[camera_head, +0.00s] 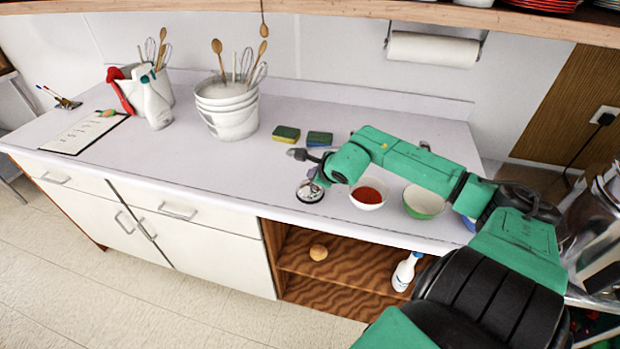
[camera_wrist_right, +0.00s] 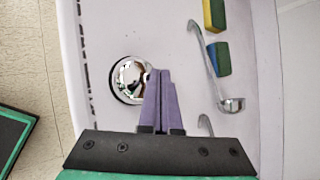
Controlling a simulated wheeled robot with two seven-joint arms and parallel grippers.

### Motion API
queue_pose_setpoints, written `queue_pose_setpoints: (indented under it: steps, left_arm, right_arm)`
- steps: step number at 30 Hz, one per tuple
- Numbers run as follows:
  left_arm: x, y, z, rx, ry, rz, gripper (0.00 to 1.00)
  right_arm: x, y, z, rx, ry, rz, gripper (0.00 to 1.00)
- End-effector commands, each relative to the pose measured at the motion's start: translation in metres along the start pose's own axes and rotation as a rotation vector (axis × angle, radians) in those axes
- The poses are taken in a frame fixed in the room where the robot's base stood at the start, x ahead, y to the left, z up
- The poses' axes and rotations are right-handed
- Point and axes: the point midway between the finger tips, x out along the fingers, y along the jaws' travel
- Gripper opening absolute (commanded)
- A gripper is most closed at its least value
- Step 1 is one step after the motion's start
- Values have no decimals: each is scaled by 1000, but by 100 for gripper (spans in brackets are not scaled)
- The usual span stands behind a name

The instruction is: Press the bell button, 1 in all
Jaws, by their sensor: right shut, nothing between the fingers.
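The bell is a shiny silver dome on a dark base. It stands near the counter's front edge in the head view (camera_head: 309,192) and left of the fingers in the right wrist view (camera_wrist_right: 127,80). My right gripper (camera_head: 319,178) is shut and empty, with its fingers pointing down close to the bell. In the right wrist view its purple fingertips (camera_wrist_right: 160,72) overlap the right edge of the dome. I cannot tell whether they touch it. The bell's button is not clearly distinguishable. My left gripper is not in view.
A red-filled bowl (camera_head: 368,194) and a green bowl (camera_head: 424,202) stand right of the bell under my arm. Two sponges (camera_head: 286,134) (camera_head: 319,139) lie behind. A ladle (camera_wrist_right: 212,72) lies right of the fingers. White buckets (camera_head: 229,112) stand farther left; the counter's left middle is clear.

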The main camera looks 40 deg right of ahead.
Motion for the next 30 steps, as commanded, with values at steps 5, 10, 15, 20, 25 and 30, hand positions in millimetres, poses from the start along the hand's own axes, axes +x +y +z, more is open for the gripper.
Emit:
queue_pose_setpoints:
  steps: [5, 10, 15, 20, 25, 30]
  left_arm:
    - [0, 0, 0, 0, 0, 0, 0]
    - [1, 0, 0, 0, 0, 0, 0]
    - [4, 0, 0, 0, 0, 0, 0]
    - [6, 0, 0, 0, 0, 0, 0]
    - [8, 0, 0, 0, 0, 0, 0]
    - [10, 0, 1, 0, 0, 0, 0]
  right_arm:
    - [0, 0, 0, 0, 0, 0, 0]
    - [1, 1, -1, 0, 0, 0, 0]
    - [2, 2, -2, 0, 0, 0, 0]
    - [4, 2, -2, 0, 0, 0, 0]
    - [5, 3, -4, 0, 0, 0, 0]
    - [6, 4, -4, 0, 0, 0, 0]
